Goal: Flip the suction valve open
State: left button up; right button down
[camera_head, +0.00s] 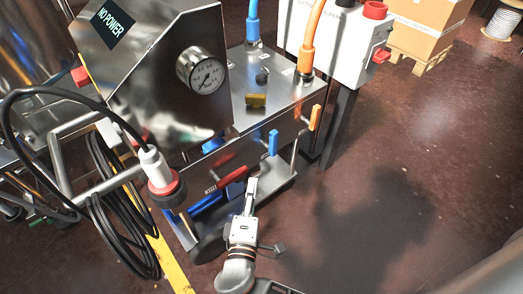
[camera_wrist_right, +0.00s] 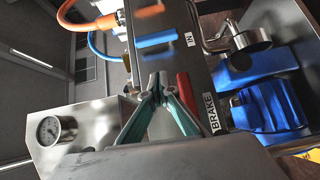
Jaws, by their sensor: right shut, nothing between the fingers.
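My right gripper (camera_head: 251,186) is shut and empty in front of the machine's side panel, close to the red brake lever (camera_head: 233,177). In the wrist view my fingertips (camera_wrist_right: 158,84) meet beside the red lever (camera_wrist_right: 184,88); I cannot tell if they touch it. A blue valve handle (camera_head: 272,142) stands upright on the panel, above and right of my gripper. In the wrist view the blue handle (camera_wrist_right: 156,43) is beyond my fingertips, beside an "IN" label (camera_wrist_right: 190,39). An orange handle (camera_head: 315,117) stands farther right. No label reading suction is legible. My left gripper is not in view.
A pressure gauge (camera_head: 202,70) sits on the steel housing. Blue (camera_head: 253,26) and orange (camera_head: 312,35) hoses rise from the top. A hanging plug (camera_head: 160,175) and black cables are left of my arm. A blue motor (camera_wrist_right: 268,106) is below the panel. Floor at right is clear.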

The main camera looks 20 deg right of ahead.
aim_at(273, 144)
jog(key=shift+w+a+r, duration=0.1)
jog(key=shift+a+r, duration=0.05)
jog(key=shift+r, duration=0.35)
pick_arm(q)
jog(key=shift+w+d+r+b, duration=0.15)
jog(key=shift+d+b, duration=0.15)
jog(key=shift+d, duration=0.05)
pick_arm(e)
jog(key=s+d+x, duration=0.1)
jog(key=d+x, duration=0.1)
jog(key=x, duration=1)
jog(key=shift+w+d, duration=0.25)
jog(key=shift+d, duration=0.3)
jog(key=shift+r, duration=0.1)
